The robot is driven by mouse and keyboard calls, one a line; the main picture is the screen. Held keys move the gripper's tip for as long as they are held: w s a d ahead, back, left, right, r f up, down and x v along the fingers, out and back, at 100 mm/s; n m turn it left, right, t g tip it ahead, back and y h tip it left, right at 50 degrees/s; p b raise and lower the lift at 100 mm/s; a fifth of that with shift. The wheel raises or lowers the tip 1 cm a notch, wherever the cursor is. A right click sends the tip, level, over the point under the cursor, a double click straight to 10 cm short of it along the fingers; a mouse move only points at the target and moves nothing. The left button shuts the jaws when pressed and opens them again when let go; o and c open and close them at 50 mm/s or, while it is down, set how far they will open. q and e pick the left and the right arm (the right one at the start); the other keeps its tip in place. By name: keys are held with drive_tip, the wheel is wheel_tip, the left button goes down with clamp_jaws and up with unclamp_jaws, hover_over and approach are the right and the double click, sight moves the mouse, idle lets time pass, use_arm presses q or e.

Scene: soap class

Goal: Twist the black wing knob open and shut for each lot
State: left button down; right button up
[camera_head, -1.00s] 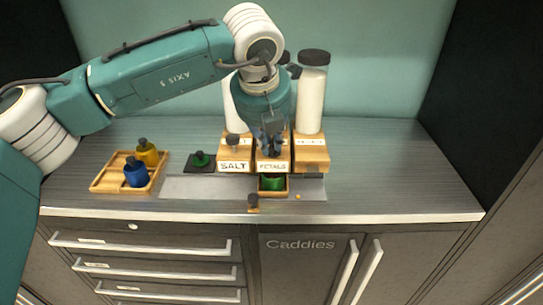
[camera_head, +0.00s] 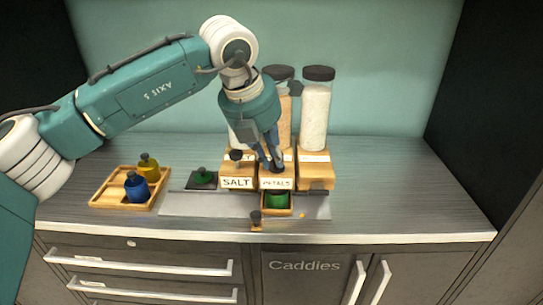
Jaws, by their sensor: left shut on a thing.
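Three wooden dispensers with tall clear tubes stand against the back wall. The one labelled SALT (camera_head: 237,183) has a black wing knob (camera_head: 236,155) on its front. The middle one, labelled PETALS (camera_head: 275,184), has my left gripper (camera_head: 276,166) at its front, fingers pointing down and shut. The middle knob is hidden by the fingers. A green jar (camera_head: 277,201) sits in a small wooden holder below the PETALS outlet. The right dispenser (camera_head: 315,175) holds pale contents; its knob is not clear. My right gripper is out of view.
A wooden tray (camera_head: 106,200) at left holds a blue jar (camera_head: 136,188) and a yellow jar (camera_head: 149,167). A black pad (camera_head: 201,181) with a dark-topped green piece lies beside SALT. A dark knob-like piece (camera_head: 256,218) stands at the counter's front edge. The right counter is clear.

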use_arm(q)
drive_tip(key=c, duration=1.7)
unclamp_jaws()
drive_tip(key=shift+r, duration=0.15)
drive_tip(key=v, duration=1.2)
